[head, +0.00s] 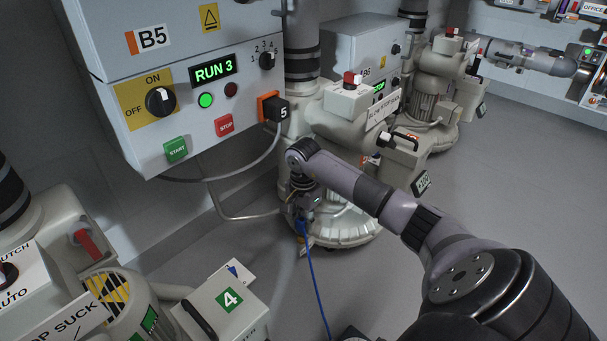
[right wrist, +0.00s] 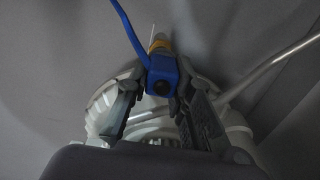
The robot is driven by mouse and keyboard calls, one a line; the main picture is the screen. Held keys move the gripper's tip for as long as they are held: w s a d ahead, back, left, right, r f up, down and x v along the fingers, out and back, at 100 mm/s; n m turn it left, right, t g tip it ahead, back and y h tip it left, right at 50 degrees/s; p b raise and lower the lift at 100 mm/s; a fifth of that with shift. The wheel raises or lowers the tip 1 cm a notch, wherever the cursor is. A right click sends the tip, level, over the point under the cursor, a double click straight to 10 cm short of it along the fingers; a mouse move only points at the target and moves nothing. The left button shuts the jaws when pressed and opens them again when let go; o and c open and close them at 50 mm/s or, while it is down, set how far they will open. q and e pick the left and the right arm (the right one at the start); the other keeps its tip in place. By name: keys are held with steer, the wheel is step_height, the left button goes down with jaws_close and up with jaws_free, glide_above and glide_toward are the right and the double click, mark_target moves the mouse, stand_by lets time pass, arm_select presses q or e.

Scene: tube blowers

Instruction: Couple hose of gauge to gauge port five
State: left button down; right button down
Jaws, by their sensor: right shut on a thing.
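My right gripper (head: 303,212) is in front of the base of the pale blower beside the B5 panel. In the right wrist view, my right gripper (right wrist: 158,90) is shut on the blue hose end (right wrist: 162,72), a block with a dark round spot. A yellow-brown part (right wrist: 160,45) shows just beyond it; I cannot tell whether they touch. The blue hose (head: 316,280) hangs from the gripper toward the bottom edge in the head view. The gauge and a port marked five are not clearly visible. My left gripper is not in view.
The blower base (head: 345,228) is close to the gripper. A box marked 4 (head: 225,310) stands lower left. Floor at right is clear.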

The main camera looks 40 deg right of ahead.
stand_by(0.4)
steer(key=shift+f, duration=0.25)
steer(key=shift+f+b, duration=0.35)
steer(key=shift+f, duration=0.1)
stand_by(0.3)
steer(key=c, duration=1.3)
jaws_free()
steer(key=shift+c, duration=0.2)
steer(key=shift+r, duration=0.1)
step_height(320, 180, up, 12)
steer(key=shift+f, duration=0.1)
